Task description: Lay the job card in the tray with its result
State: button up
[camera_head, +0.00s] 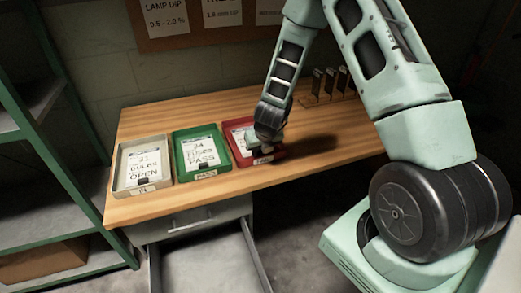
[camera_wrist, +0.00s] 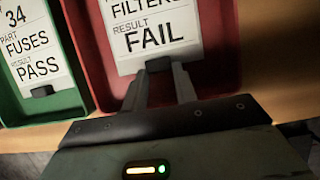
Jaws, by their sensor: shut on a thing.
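The job card (camera_wrist: 165,38) reads FILTERS, RESULT FAIL in the wrist view. It is white with a black clip at its lower edge. My gripper (camera_wrist: 160,72) is shut on this clip. The card is within the outline of the red tray (camera_wrist: 226,50); I cannot tell if it rests on the tray floor. In the head view, my gripper (camera_head: 262,143) is low over the red tray (camera_head: 276,154) and partly hides the card. The green tray (camera_head: 178,172) holds a card reading FUSES, PASS. The grey tray (camera_head: 120,182) at the left holds a BULBS, OPEN card.
The trays stand side by side on a wooden bench (camera_head: 225,190). An open drawer (camera_head: 205,262) sticks out below. A rack with several dark upright items (camera_head: 325,85) stands behind my arm. Green shelving (camera_head: 50,150) is at the left. The bench front right of the trays is clear.

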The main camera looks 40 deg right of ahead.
jog(key=o, duration=1)
jog(key=shift+c, duration=0.2)
jog(key=shift+r, duration=0.1)
jog(key=p+v, duration=0.2)
jog(key=v, duration=1)
jog(key=s+a+r+n+y, duration=0.2)
jog(key=a+r+n, duration=0.1)
jog(key=a+n, duration=0.45)
jog(key=s+a+r+n+y, duration=0.1)
jog(key=a+r+n, duration=0.2)
jog(key=a+n, duration=0.45)
jog(key=s+a+r+n+g+y, duration=0.1)
jog(key=s+a+r+n+g, duration=0.1)
jog(key=s+a+n, duration=0.45)
jog(key=s+a+r+n+g, duration=0.1)
jog(key=s+a+r+n, duration=0.25)
jog(key=s+n, duration=0.65)
jog(key=s+r+n+g+h, duration=0.1)
jog(key=s+n, duration=0.5)
jog(key=n, duration=0.9)
jog(key=shift+s+h, duration=0.25)
jog(key=shift+h, duration=0.35)
